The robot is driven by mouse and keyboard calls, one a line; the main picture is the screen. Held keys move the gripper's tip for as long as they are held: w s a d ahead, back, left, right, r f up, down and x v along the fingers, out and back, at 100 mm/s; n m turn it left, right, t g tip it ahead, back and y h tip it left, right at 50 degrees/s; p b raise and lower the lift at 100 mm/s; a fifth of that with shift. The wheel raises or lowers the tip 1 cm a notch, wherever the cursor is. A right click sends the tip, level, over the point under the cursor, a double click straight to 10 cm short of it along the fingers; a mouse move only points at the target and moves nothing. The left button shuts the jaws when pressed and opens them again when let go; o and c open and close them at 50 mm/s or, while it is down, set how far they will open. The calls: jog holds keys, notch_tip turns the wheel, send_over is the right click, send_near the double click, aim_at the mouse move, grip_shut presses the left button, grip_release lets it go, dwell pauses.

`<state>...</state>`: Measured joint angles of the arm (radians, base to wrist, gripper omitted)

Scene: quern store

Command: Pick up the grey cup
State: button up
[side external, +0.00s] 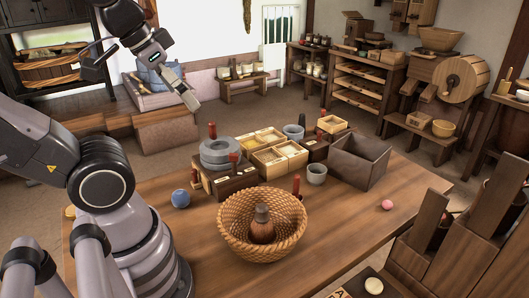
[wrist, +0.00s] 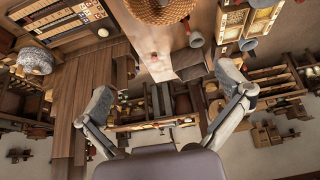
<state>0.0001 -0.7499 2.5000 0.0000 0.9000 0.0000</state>
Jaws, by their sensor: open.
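A small grey cup (side external: 316,174) stands upright on the wooden table, right of the light wooden boxes and behind the woven basket. In the wrist view a grey cup (wrist: 195,39) shows near the top, beyond my fingers. A second, bluish-grey cup (side external: 293,132) stands farther back, beside the boxes. My gripper (side external: 143,85) is raised above and left of the table's objects, well apart from both cups. Its fingers are spread wide and empty, as the wrist view also shows (wrist: 165,90).
A woven basket (side external: 238,222) holding a brown object sits in front. Grey round stones (side external: 220,150), light boxes (side external: 268,161), a dark open bin (side external: 359,166), a blue ball (side external: 180,198) and a pink ball (side external: 387,205) share the table. The front-right tabletop is mostly clear.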

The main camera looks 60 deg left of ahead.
jog(key=w+a+f+m+g+y, duration=0.1)
jog(key=w+f+m+g+y, duration=0.15)
jog(key=w, duration=0.65)
jog(key=w+a+f+m+g+y, duration=0.15)
jog(key=w+m, duration=0.25)
jog(key=w, duration=0.5)
jog(key=w+f+m+g+y, duration=0.1)
jog(key=w+m+y, duration=0.15)
jog(key=w, duration=0.65)
jog(key=w+f+m+y, duration=0.3)
jog(key=w+f+m, duration=0.2)
jog(key=w+f, duration=0.5)
jog(key=m+t+y, duration=0.2)
jog(key=m+y, duration=0.2)
jog(key=m, duration=0.2)
send_near(312, 168)
jog(key=shift+w+a, duration=0.15)
jog(key=shift+a, duration=0.55)
jog(key=x, duration=0.5)
jog(key=shift+a+f, duration=0.2)
jog(key=shift+f, duration=0.2)
jog(key=c, duration=1.3)
jog(key=shift+o, duration=0.2)
